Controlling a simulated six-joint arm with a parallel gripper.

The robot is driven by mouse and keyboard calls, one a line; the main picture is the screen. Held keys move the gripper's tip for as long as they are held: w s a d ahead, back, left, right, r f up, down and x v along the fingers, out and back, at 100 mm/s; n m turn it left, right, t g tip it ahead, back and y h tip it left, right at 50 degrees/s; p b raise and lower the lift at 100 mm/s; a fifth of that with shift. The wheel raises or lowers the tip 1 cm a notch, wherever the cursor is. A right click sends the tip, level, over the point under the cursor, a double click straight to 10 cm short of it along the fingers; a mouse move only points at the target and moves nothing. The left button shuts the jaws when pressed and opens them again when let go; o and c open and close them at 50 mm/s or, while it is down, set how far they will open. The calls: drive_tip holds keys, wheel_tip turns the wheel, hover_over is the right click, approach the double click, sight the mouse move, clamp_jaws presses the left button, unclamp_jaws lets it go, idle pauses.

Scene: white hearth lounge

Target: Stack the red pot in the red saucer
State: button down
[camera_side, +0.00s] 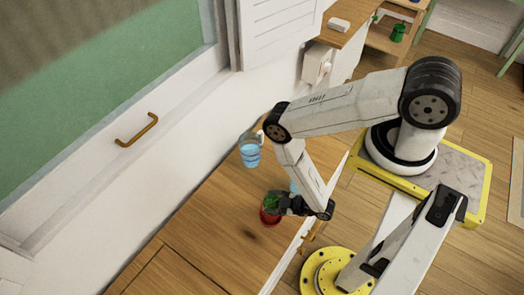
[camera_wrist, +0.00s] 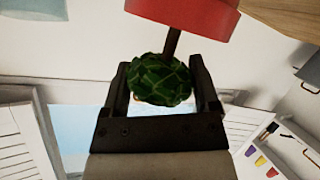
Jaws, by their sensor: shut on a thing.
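The red pot (camera_side: 268,217) holds a round green plant on a brown stem. In the wrist view the pot (camera_wrist: 190,14) appears upside down at the top. There the two dark fingers of my gripper (camera_wrist: 161,75) are shut around the green foliage (camera_wrist: 162,84). I cannot make out the red saucer in either view.
A blue bucket-like cup (camera_side: 249,153) stands on the counter (camera_side: 205,232) near the white wall. A light blue thing (camera_side: 294,187) is partly hidden behind my arm. The counter left of the pot is clear. A brass handle (camera_side: 137,130) sticks out at upper left.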

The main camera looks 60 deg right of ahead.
drive_tip(key=shift+f, duration=0.25)
unclamp_jaws()
drive_tip(key=shift+r, duration=0.1)
drive_tip(key=shift+r, duration=0.15)
drive_tip(key=v, duration=0.6)
drive_tip(key=shift+s+d, duration=0.15)
drive_tip(key=shift+s, duration=0.15)
drive_tip(key=shift+s+r, duration=0.3)
drive_tip(key=shift+s, duration=0.1)
idle(0.5)
idle(0.5)
